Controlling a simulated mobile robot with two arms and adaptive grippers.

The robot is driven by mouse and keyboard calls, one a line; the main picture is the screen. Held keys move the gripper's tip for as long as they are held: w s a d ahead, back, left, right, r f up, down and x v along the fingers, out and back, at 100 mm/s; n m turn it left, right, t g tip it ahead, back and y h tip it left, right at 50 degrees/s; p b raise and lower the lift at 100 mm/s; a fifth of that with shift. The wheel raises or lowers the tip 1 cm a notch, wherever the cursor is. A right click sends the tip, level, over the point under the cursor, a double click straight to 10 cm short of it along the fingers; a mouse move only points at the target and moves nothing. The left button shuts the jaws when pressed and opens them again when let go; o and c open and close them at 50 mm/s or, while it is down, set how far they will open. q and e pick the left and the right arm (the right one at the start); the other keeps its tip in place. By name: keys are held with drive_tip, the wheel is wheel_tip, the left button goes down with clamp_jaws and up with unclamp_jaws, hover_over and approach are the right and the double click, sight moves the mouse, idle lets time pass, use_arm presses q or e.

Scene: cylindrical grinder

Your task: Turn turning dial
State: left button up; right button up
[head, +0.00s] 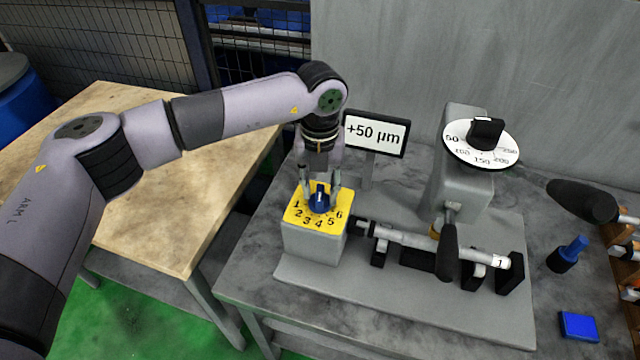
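A blue dial (320,199) sits on a yellow plate (300,213) marked with the numbers 1 to 6, on top of a grey block (313,243). My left gripper (320,200) points down over the plate, its two fingers on either side of the dial. I cannot tell whether the fingers touch the dial. My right gripper is not in view.
A sign (376,133) reads "+50 µm" behind the block. To the right stand a grey post with a white scale disc (480,145) and black knob, and a cylindrical part (430,245) on black supports. A wooden table (170,190) is at left.

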use_arm(q)
drive_tip(key=shift+f, duration=0.2)
clamp_jaws()
idle(0.4)
